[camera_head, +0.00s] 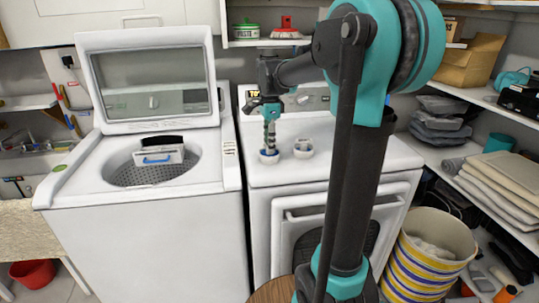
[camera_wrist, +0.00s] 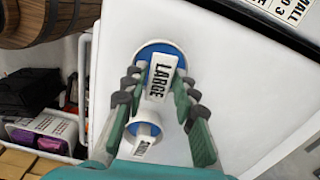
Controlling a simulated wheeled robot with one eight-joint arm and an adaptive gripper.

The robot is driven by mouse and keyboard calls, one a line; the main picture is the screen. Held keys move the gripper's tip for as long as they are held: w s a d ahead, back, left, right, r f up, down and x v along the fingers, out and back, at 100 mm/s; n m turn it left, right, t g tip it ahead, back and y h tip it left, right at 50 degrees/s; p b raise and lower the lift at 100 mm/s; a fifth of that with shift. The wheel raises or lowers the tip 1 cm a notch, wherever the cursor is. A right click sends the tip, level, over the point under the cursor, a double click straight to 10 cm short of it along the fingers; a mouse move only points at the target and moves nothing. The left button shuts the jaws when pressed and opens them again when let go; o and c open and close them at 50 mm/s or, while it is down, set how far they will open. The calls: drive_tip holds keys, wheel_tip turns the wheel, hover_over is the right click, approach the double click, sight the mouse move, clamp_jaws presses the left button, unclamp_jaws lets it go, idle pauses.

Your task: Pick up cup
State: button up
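Two small round blue-and-white items stand on the white machine top in the head view, a left one (camera_head: 269,157) and a right one (camera_head: 303,152). They look like small cups. In the wrist view one has a blue round part and a white piece marked LARGE (camera_wrist: 160,76); the other (camera_wrist: 144,130) is nearer the camera. My gripper (camera_head: 270,146) points down over the left item. In the wrist view my gripper (camera_wrist: 159,72) has its fingers apart, one on each side of the LARGE piece. I cannot tell whether they touch it.
A washer (camera_head: 140,225) with its lid raised stands to the left, with a blue-and-white item (camera_head: 160,157) in its opening. Shelves with boxes and folded goods line the right. A striped bin (camera_head: 425,255) stands on the floor. The machine top right of the items is clear.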

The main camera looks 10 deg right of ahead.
drive_tip(key=shift+f, duration=0.75)
drive_tip(key=shift+c, duration=0.3)
clamp_jaws()
drive_tip(key=shift+r, duration=0.1)
wheel_tip(320, 180, up, 20)
